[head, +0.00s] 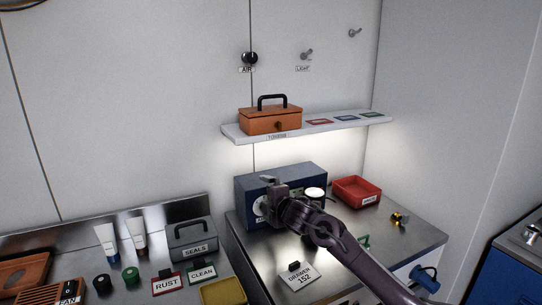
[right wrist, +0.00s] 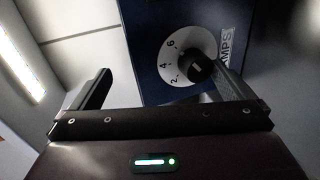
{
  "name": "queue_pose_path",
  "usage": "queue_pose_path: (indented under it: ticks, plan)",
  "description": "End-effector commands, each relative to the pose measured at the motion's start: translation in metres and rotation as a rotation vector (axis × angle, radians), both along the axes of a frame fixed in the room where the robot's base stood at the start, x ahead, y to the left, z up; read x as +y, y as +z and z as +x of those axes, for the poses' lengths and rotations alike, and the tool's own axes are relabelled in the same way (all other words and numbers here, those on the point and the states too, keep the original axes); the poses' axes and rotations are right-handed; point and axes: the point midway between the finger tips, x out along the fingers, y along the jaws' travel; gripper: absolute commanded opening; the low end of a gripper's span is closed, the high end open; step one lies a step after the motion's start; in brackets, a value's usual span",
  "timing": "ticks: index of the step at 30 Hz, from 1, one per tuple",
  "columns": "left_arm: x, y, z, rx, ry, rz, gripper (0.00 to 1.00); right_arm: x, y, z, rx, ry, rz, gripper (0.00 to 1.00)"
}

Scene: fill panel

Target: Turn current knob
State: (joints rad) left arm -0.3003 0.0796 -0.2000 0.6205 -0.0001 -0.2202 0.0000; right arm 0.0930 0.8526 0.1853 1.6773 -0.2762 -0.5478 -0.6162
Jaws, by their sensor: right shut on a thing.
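The blue power unit (head: 300,178) stands on the right-hand metal bench. Its white dial (head: 259,206) shows just left of my right gripper (head: 270,194), which hides much of the unit's front. In the right wrist view the black current knob (right wrist: 196,69) sits on the white numbered dial (right wrist: 170,67), with "AMPS" lettering beside it. My left gripper is not in view.
A red tray (head: 357,193) is right of the unit. A shelf (head: 355,126) with an orange toolbox (head: 270,120) hangs above. The left bench holds a grey SEALS box (head: 193,242), tubes and labelled cards.

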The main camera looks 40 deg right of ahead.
Motion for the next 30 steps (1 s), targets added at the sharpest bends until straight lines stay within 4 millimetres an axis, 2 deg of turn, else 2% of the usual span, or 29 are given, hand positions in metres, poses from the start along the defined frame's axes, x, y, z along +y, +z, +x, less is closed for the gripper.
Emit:
queue_pose_path:
  ticks: [1, 3, 4, 6, 9, 10, 12, 30]
  plan:
    - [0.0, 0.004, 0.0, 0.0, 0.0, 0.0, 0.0, -0.012, 0.155, -0.007, -0.323, -0.033, -0.023, 0.82]
    - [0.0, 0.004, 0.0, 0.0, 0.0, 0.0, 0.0, -0.012, 0.155, -0.007, -0.323, -0.033, -0.023, 0.82]
    - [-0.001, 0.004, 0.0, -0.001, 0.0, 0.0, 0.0, -0.002, 0.015, 0.001, -0.022, 0.001, -0.005, 0.8]
    - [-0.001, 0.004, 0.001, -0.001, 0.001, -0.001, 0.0, -0.001, 0.015, 0.0, -0.021, 0.001, -0.006, 0.73]
    - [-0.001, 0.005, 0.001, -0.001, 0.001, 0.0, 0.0, 0.001, 0.014, -0.005, -0.02, 0.002, -0.005, 0.74]
    - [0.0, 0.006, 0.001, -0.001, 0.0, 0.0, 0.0, 0.001, 0.013, -0.007, -0.019, 0.002, -0.006, 0.72]
    - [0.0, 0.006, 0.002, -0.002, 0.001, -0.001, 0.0, 0.003, 0.013, -0.011, -0.019, 0.001, -0.005, 0.49]
    - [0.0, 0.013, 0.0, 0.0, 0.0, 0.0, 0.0, 0.017, 0.0, -0.053, 0.0, 0.001, 0.0, 0.49]
